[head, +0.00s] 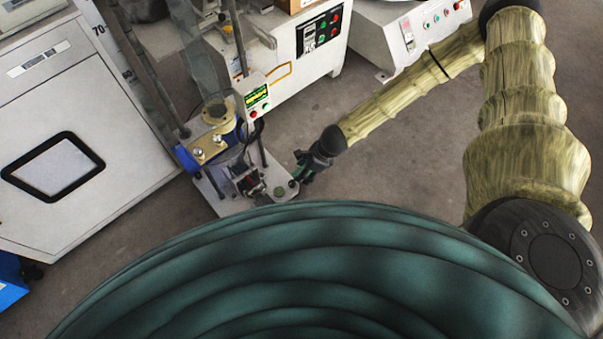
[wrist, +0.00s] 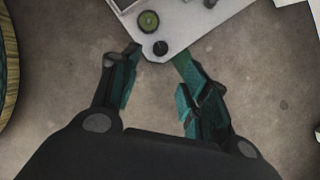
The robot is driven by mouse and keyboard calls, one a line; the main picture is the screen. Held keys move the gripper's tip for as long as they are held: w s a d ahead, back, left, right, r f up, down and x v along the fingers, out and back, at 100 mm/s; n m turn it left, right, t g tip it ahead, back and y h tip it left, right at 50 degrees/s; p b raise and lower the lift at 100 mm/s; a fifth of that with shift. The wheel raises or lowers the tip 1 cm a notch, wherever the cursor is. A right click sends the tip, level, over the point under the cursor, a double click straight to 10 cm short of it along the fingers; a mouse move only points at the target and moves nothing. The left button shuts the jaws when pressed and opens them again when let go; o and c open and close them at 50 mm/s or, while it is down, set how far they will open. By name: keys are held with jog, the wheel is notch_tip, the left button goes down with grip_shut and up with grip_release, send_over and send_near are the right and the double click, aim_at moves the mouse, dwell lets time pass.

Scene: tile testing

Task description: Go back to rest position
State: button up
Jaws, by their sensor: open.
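My gripper (head: 301,168) is at the end of my arm in the head view, beside the front right corner of a grey base plate. In the wrist view my gripper (wrist: 158,85) is open, with its two dark and teal fingers spread apart. Nothing is between the fingers but floor and the plate's corner. The base plate (wrist: 178,40) lies just past the fingertips, and the right fingertip overlaps its edge in the picture. I cannot tell if they touch.
A testing stand (head: 222,128) with a small green-screened control box (head: 257,97) rises from the plate. A white cabinet (head: 85,130) stands left. White machines with control panels (head: 318,35) stand behind. Open floor (head: 395,140) lies right of the stand.

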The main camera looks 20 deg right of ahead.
jog(key=shift+s+d+r, duration=0.15)
jog(key=shift+r, duration=0.3)
dwell(0.4)
jog(key=s+a+n+g+h, duration=0.1)
jog(key=s+a+n, duration=0.2)
jog(key=s+n, duration=0.3)
jog(key=s+a+n+g+h, duration=0.1)
jog(key=s+a+n, duration=0.1)
jog(key=s+n, duration=0.45)
jog(key=s+d+r+n+h, duration=0.1)
jog(key=s+d+r+n, duration=0.15)
jog(key=s+n, duration=0.3)
jog(key=s+d+r+n+h, duration=0.1)
jog(key=s+d+r+n, duration=0.15)
jog(key=s+n, duration=0.3)
notch_tip(320, 180, up, 31)
jog(key=s+d+p, duration=0.1)
jog(key=p, duration=2.9)
jog(key=shift+d+f+p, duration=0.2)
jog(key=shift+p, duration=0.1)
